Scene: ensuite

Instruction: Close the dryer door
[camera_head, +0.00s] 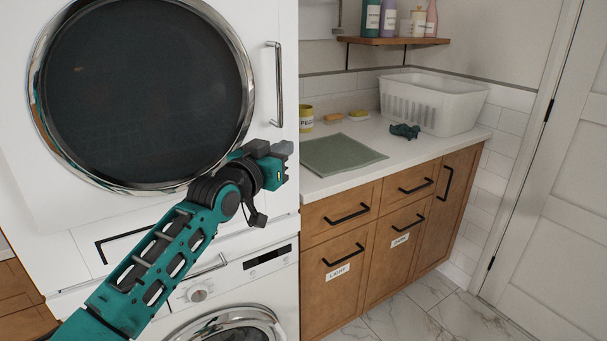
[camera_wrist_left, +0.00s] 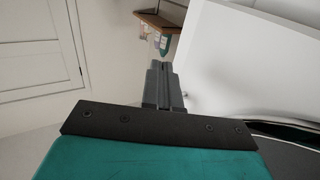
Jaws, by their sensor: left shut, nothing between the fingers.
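The dryer door (camera_head: 140,90) is a large round dark window with a chrome rim in a white front, at the left of the head view. A vertical chrome handle (camera_head: 279,85) is on its right side. I cannot tell whether the door is fully shut or slightly ajar. My left gripper (camera_head: 284,150) is in front of the lower right of the door, below the handle, with its fingers shut and empty. In the left wrist view the shut fingers (camera_wrist_left: 160,70) point past a white panel (camera_wrist_left: 240,65). My right gripper is not in view.
A washer (camera_head: 235,285) stands below the dryer. To the right is a wooden cabinet (camera_head: 390,215) with a white counter holding a green mat (camera_head: 342,154), a white basket (camera_head: 435,100) and small items. A shelf (camera_head: 395,41) hangs above. Floor is free before the white door (camera_head: 550,190).

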